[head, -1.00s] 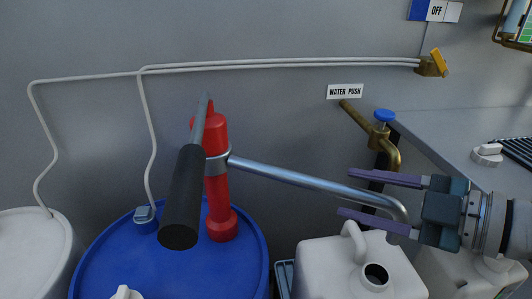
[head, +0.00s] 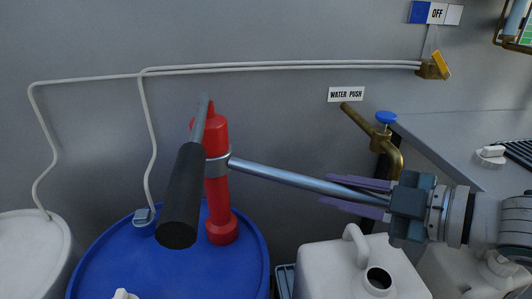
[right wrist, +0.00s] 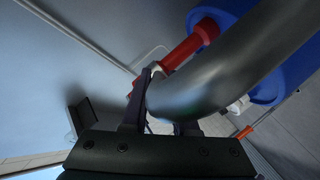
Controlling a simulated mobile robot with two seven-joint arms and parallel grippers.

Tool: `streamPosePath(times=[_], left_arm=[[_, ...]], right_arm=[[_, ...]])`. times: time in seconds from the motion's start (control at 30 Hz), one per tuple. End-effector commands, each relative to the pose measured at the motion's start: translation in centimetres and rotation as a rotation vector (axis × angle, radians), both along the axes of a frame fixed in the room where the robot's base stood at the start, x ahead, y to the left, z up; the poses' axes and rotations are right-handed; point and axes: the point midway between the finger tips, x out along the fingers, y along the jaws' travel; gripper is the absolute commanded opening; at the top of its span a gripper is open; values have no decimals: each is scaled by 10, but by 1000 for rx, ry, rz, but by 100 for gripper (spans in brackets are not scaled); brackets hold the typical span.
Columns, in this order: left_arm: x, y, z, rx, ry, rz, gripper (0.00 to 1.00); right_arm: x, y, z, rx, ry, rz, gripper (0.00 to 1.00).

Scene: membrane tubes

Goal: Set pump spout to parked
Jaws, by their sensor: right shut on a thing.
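The red pump (head: 218,180) stands upright on the blue drum (head: 110,262), with its black-gripped handle (head: 180,200) towards me. Its metal spout (head: 285,179) runs right from the pump collar, above the white jerrycan (head: 325,256). My right gripper (head: 360,195) is shut on the spout near its outer end, the purple fingers on either side of the tube. In the right wrist view the spout's bend (right wrist: 215,70) passes close over the fingers. The spout's tip is hidden behind the gripper in the head view. My left gripper is not in view.
A brass pipe with a blue-handled tap (head: 385,118) stands behind the gripper, beside the grey counter (head: 450,130). A pale drum (head: 30,245) is at the left. The jerrycan's open mouth (head: 378,279) is below the gripper.

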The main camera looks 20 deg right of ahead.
Motion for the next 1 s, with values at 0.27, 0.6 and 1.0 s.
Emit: streamPosePath(times=[0.27, 0.6, 1.0], left_arm=[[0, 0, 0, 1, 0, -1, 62], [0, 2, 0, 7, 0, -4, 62], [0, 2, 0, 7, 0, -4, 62]], right_arm=[[0, 0, 0, 0, 0, 0, 0], [0, 0, 0, 0, 0, 0, 0], [0, 0, 0, 0, 0, 0, 0]])
